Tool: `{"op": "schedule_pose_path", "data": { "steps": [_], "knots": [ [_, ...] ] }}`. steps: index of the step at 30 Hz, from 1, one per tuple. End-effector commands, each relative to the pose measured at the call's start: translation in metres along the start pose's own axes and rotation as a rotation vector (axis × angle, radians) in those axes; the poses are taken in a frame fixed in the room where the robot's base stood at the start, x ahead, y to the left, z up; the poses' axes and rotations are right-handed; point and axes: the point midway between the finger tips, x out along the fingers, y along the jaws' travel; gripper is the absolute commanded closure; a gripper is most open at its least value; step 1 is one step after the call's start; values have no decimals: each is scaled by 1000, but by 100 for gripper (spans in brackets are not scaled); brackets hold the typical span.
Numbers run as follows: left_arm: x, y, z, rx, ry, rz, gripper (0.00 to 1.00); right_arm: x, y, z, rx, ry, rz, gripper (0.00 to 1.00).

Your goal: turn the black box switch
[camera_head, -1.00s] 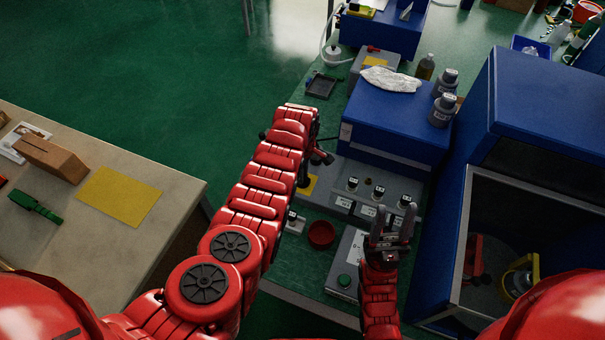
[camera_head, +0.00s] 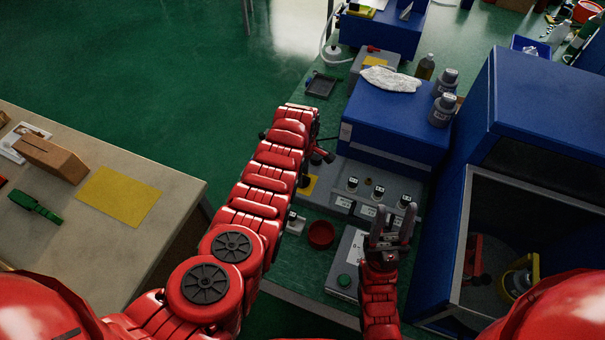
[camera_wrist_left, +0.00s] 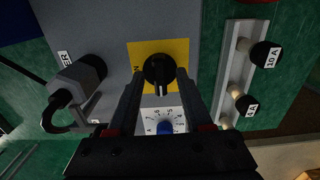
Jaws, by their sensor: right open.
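The switch is a black rotary knob (camera_wrist_left: 158,71) on a yellow plate (camera_wrist_left: 183,48) on the grey box, seen in the left wrist view. My left gripper (camera_wrist_left: 160,78) has its two fingers on either side of the knob, with narrow gaps; contact is not clear. In the head view the yellow plate (camera_head: 312,185) shows only partly beside my left arm, and my left fingers are mostly hidden there. My right gripper (camera_head: 392,220) is open and empty, above the bench near the small grey box with a green button (camera_head: 344,281).
A blue dial (camera_wrist_left: 165,126) sits close to the knob, under my left fingers. A black connector with a loop (camera_wrist_left: 75,85) is to the left, and a rail with labelled knobs (camera_wrist_left: 243,60) to the right.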

Motion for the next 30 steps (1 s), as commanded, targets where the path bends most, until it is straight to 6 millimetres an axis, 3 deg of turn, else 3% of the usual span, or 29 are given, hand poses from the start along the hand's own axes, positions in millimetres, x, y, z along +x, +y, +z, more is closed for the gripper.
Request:
{"op": "schedule_pose_path", "data": {
  "steps": [9,14,23,28,30],
  "knots": [
    [-2,0,0,0,0,0,50,0,0,0,0,0,0,50],
    [-12,2,0,-1,0,4,50,0,0,0,0,0,0,50],
    [-50,1,0,1,0,4,50,-10,0,2,0,0,0,50],
    [-84,2,-1,1,1,8,50,-22,-1,4,0,0,0,50],
    [-105,2,0,2,2,8,50,-16,-1,3,0,0,0,50]
  ]
}}
